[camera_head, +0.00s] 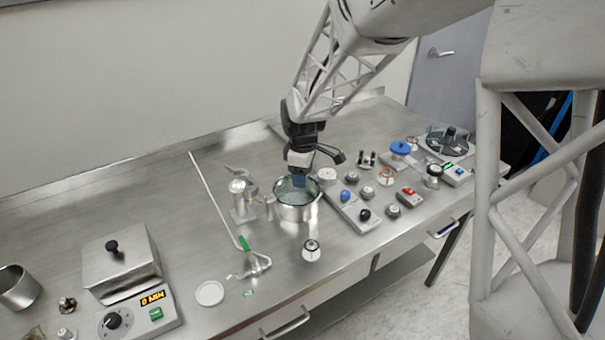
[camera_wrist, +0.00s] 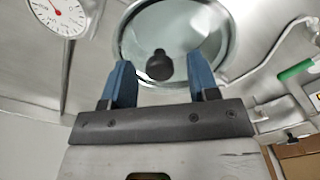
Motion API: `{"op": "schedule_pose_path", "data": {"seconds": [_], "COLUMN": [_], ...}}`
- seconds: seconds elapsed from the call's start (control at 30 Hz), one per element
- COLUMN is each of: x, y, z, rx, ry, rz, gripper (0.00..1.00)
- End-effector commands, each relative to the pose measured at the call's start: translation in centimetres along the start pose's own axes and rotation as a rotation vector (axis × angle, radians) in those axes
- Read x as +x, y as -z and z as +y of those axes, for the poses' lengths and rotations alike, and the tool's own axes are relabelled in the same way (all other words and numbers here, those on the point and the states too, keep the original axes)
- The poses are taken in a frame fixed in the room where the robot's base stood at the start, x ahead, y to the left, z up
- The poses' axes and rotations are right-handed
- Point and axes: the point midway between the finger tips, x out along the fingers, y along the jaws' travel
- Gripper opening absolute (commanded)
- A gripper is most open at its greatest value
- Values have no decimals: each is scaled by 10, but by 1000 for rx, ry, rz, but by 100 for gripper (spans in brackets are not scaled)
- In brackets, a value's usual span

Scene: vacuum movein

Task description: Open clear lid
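The clear lid (camera_wrist: 190,28) is a round glass disc with a metal-looking rim and a black knob (camera_wrist: 159,65) at its middle. It lies on top of a steel pot (camera_head: 297,211), where the lid (camera_head: 288,191) is partly hidden by my gripper. My gripper (camera_head: 299,180) points down over the lid. In the wrist view its two blue fingers (camera_wrist: 160,75) are apart, one on each side of the black knob, with gaps showing on both sides. I cannot tell how far the fingertips are above the glass.
A panel with a gauge (camera_head: 327,175) and knobs stands right of the pot. A heater box (camera_head: 120,262) stands at far left. Small jars sit in front and right.

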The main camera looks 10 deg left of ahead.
Motion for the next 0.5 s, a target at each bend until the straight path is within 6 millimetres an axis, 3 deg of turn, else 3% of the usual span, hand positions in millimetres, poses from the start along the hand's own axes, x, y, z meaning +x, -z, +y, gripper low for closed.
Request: {"op": "schedule_pose_path", "data": {"seconds": [0.03, 0.33, 0.5], "x": [0, 0, 0], "y": [0, 0, 0], "z": [0, 0, 0], "rx": [0, 0, 0], "ry": [0, 0, 0], "rz": [0, 0, 0], "gripper": [48, 3, 0]}}
